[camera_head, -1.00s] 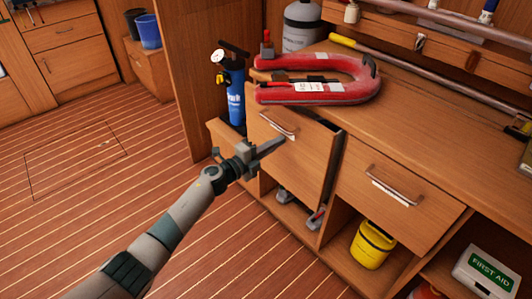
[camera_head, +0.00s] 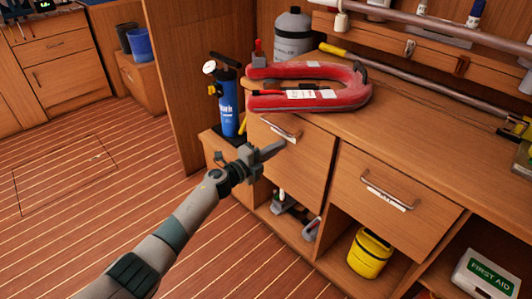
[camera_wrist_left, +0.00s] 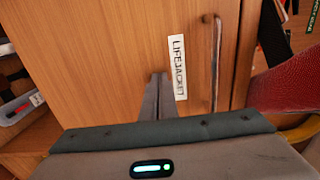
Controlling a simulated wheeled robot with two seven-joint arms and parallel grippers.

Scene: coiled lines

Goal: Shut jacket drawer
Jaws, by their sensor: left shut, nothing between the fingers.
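The jacket drawer (camera_head: 297,160) is a wooden front with a metal handle (camera_head: 280,131), below the red horseshoe lifebuoy. It looks flush or nearly flush with the cabinet. In the left wrist view its front (camera_wrist_left: 100,50) fills much of the picture, with a "LIFEJACKET" label (camera_wrist_left: 178,68) beside the upright-looking handle (camera_wrist_left: 216,65). My left gripper (camera_head: 277,148) is shut and empty, its fingertips at the drawer front just below the handle. In the left wrist view the fingertips (camera_wrist_left: 158,78) lie beside the label; whether they touch the wood I cannot tell. My right gripper is out of view.
The red lifebuoy (camera_head: 350,93) lies on the counter (camera_head: 420,145) above. A second drawer (camera_head: 390,195) is to the right, shut. A blue pump (camera_head: 228,105) stands at the left. A yellow container (camera_head: 369,255) and a first aid box (camera_head: 485,275) sit on low shelves. Floor at left is clear.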

